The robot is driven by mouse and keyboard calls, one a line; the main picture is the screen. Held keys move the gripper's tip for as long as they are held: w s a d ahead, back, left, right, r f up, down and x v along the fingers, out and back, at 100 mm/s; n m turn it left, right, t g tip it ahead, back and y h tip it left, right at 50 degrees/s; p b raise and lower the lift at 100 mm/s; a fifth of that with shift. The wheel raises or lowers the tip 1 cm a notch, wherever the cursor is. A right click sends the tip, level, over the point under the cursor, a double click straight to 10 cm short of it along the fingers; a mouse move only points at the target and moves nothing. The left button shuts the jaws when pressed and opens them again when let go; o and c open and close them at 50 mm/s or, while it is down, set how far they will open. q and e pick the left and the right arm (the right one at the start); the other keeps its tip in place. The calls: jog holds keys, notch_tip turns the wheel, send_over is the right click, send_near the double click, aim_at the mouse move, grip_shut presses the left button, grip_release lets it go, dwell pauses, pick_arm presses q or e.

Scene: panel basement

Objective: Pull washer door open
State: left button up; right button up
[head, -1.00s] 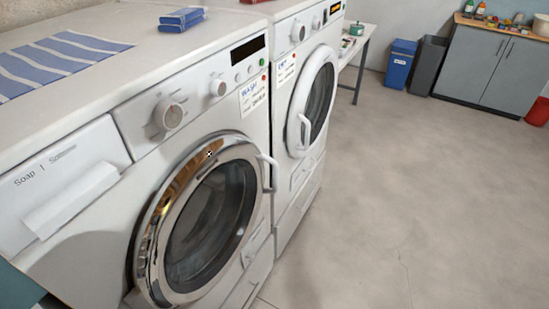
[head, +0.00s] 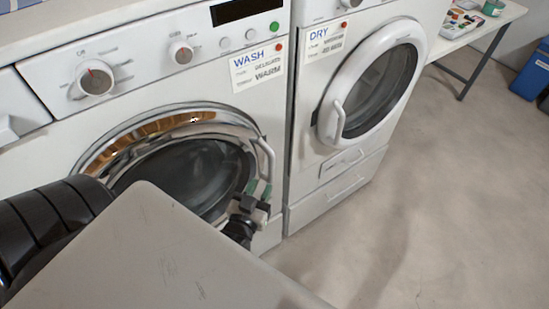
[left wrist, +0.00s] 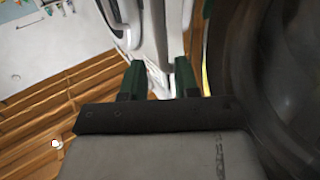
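The white washer (head: 200,85) stands at the left in the head view. Its round door has a chrome rim (head: 150,128), a dark glass window (head: 190,168) and a white handle (head: 267,155) at its right side. My left gripper (head: 259,188) is at the handle's lower end, its green fingertips on either side of it. In the left wrist view the two green fingers (left wrist: 159,80) stand a narrow gap apart with white material between them, and look closed on the handle. Whether the door is slightly ajar is hard to tell. My right gripper is out of view.
The dryer (head: 310,110), with its own handle (head: 338,122), stands close to the right of the washer. A table (head: 470,35) and a blue bin (head: 533,75) are at the far right. The floor (head: 410,200) in front of the dryer is clear.

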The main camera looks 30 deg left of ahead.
aim_at(270, 169)
pick_arm(q)
jog(key=w+b, duration=0.1)
jog(key=w, duration=0.2)
jog(key=w+a+b, duration=0.1)
jog(key=w, duration=0.1)
jog(key=w+b, duration=0.1)
jog(key=w, duration=0.2)
jog(key=shift+w+a+f, duration=0.2)
jog(key=shift+w+a, duration=0.1)
jog(key=shift+a, duration=0.05)
jog(key=shift+w+a+r, duration=0.15)
jog(key=shift+w, duration=0.25)
grip_shut()
